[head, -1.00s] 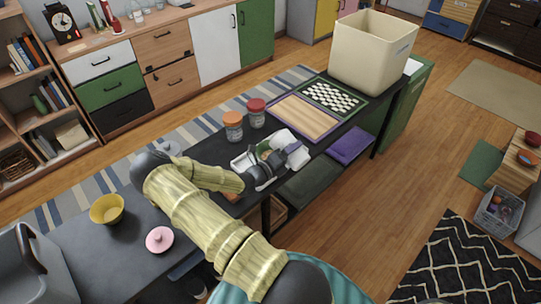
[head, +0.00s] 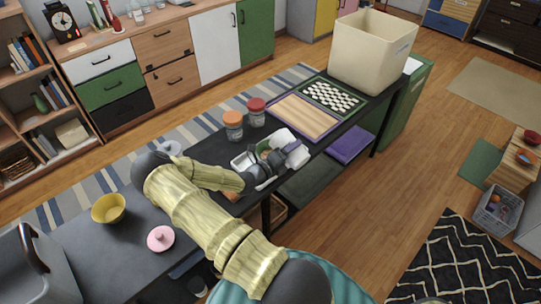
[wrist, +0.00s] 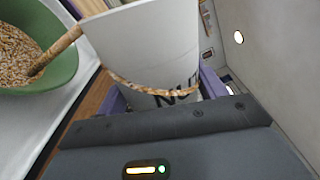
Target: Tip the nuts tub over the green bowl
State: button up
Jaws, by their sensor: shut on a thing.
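My gripper (wrist: 160,90) is shut on the white nuts tub (wrist: 145,35), with a purple finger on each side of it. The tub has dark letters, partly hidden by my gripper's body, and a brown band of nuts shows along its near edge. It looks tilted. The green bowl (wrist: 40,50) is at the upper left of the wrist view, partly out of frame, with brown nut-like bits and a wooden handle in it. In the head view the green bowl (head: 263,147) is mostly hidden behind my gripper. I cannot tell whether nuts are falling.
Two jars, orange-lidded (head: 233,126) and red-lidded (head: 256,113), stand behind the bowl. A wooden board (head: 302,116), a checkered board (head: 333,96) and a cream bin (head: 372,52) lie farther along the dark table. A yellow bowl (head: 109,209) and a pink lid (head: 160,239) are nearer.

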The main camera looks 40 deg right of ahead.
aim_at(299, 151)
jog(key=shift+w+r+n+p, duration=0.15)
jog(key=shift+r+n+p, duration=0.6)
jog(key=shift+p, duration=0.75)
dwell(1.5)
jog(key=shift+f, duration=0.2)
jog(key=shift+s+f+m+p, duration=0.15)
jog(key=shift+f+m+p, duration=0.15)
jog(key=shift+m, duration=0.55)
jog(key=shift+s+f+m+p, duration=0.1)
jog(key=shift+f+m+p, duration=0.2)
jog(key=shift+m, duration=0.5)
jog(key=shift+s+r+m+p, duration=0.15)
jog(key=shift+r+m+p, duration=0.2)
jog(key=shift+p, duration=0.2)
jog(key=shift+s+r+m+p, duration=0.5)
jog(key=shift+m+p, duration=0.15)
jog(key=shift+p, duration=0.55)
jog(key=m+p, duration=0.1)
jog(key=p, duration=0.1)
jog(key=s+r+m+p, duration=0.1)
jog(key=m+p, duration=0.1)
jog(key=shift+s+d+r, duration=0.1)
jog(key=shift+s+r, duration=0.1)
jog(key=shift+r, duration=0.05)
jog(key=shift+s+m+p, duration=0.15)
jog(key=shift+m+p, duration=0.15)
jog(key=shift+f, duration=0.2)
